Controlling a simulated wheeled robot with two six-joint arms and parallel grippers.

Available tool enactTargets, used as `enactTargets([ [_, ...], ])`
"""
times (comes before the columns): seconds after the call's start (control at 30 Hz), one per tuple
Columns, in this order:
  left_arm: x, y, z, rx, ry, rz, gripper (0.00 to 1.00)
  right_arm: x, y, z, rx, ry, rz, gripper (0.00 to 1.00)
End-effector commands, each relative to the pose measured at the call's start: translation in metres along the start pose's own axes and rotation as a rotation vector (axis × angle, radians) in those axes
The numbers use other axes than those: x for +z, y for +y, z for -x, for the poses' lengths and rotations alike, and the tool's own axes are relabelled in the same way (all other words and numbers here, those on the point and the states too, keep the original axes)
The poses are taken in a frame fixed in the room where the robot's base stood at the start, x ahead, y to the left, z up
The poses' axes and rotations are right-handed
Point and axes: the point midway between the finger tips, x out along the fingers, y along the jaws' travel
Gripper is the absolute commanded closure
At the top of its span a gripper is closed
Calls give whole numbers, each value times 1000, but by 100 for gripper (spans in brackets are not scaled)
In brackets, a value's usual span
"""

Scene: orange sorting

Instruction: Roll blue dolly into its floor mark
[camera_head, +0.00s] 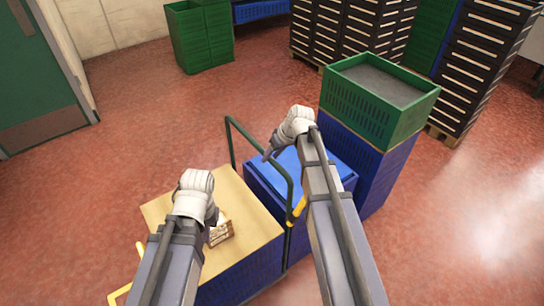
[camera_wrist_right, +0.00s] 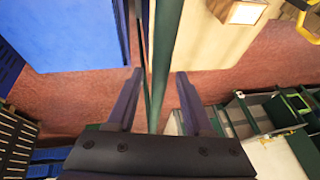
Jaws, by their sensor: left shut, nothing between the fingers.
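A blue-topped unit (camera_head: 310,167) stands between a tan-topped blue crate stack and a taller crate stack; I cannot tell whether it is the blue dolly. Its blue surface also shows at the left of the right wrist view (camera_wrist_right: 70,35). A green tube handle (camera_head: 231,140) rises beside it. My right gripper (camera_head: 268,156) is at this handle; in the right wrist view its fingers (camera_wrist_right: 158,100) are apart, with the green tube (camera_wrist_right: 165,60) running between them. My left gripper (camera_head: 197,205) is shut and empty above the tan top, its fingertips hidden. No floor mark is discernible.
The tan top (camera_head: 165,205) carries a small carton (camera_head: 221,233). Yellow bars (camera_head: 297,211) show beside it. A green crate (camera_head: 355,112) tops the blue stack at right. Dark crate stacks (camera_head: 350,35) and green crates (camera_head: 200,38) stand behind. Red floor (camera_head: 130,125) is clear at left.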

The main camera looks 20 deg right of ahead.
Motion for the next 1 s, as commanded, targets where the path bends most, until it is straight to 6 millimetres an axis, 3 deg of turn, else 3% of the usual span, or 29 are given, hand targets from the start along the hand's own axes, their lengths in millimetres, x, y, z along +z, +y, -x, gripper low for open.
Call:
enactTargets([
  [0.07, 0, 0, 0, 0, 0, 0, 100, 0, 0, 0, 0, 0, 0, 59],
  [0.43, 0, 0, 0, 0, 0, 0, 100, 0, 0, 0, 0, 0, 0, 100],
  [1.0, 0, 0, 0, 0, 0, 0, 100, 0, 0, 0, 0, 0, 0, 100],
])
